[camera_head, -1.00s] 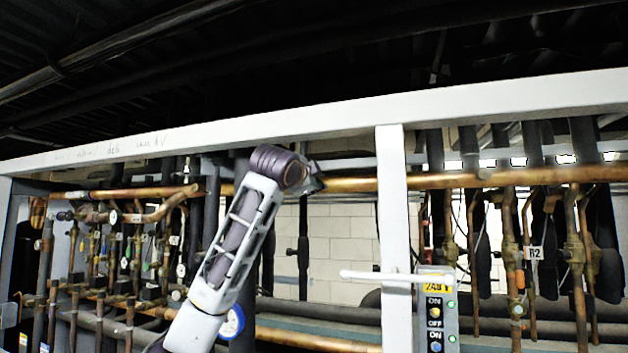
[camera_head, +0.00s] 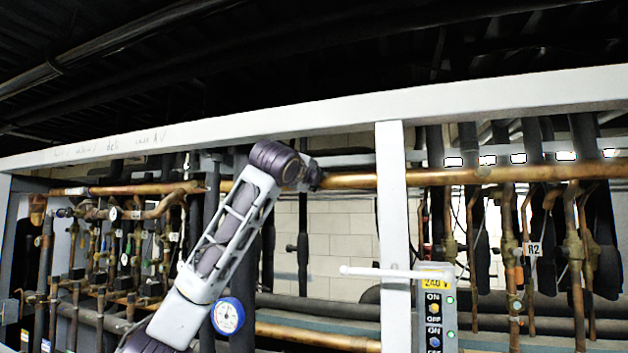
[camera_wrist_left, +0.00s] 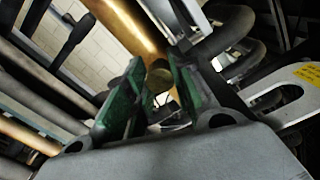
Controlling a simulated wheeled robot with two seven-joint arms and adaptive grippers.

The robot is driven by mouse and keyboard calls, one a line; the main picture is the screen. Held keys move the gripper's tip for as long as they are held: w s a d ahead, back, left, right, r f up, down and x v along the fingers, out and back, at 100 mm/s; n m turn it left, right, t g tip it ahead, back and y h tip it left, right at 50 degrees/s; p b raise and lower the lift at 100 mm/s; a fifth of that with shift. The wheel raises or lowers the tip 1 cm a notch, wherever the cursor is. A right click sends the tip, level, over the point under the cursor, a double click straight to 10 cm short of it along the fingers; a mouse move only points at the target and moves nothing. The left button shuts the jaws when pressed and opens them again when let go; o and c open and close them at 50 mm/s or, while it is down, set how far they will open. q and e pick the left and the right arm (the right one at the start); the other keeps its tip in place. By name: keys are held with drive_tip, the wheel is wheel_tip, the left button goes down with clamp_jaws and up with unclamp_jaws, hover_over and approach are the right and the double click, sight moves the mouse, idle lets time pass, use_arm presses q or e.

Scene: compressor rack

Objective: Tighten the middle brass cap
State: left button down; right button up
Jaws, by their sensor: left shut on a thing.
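My left gripper (camera_head: 312,172) is at the long copper pipe (camera_head: 347,181), at the end of my raised left arm; its fingers look small and dark there. In the left wrist view, its two green-padded fingers (camera_wrist_left: 157,72) stand on either side of a small round brass cap (camera_wrist_left: 158,82), and the gripper is shut on it. The cap is in front of the copper pipe (camera_wrist_left: 128,22). In the head view the cap is hidden by the gripper. I cannot tell other brass caps apart. My right gripper is not in view.
A white frame post (camera_head: 391,215) stands right of the gripper, with a top beam (camera_head: 300,118) above. A grey ON/OFF switch box (camera_head: 435,318) is at lower right. A blue-rimmed gauge (camera_head: 228,316) sits beside my arm. Dense pipes fill both sides.

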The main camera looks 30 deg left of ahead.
use_arm(q)
drive_tip(key=shift+f+m, duration=0.1)
drive_tip(key=shift+m, duration=0.3)
drive_tip(key=c, duration=1.2)
unclamp_jaws()
drive_tip(key=shift+a, duration=0.1)
drive_tip(key=shift+s, duration=0.1)
drive_tip(key=v, duration=1.1)
drive_tip(key=shift+s, duration=0.4)
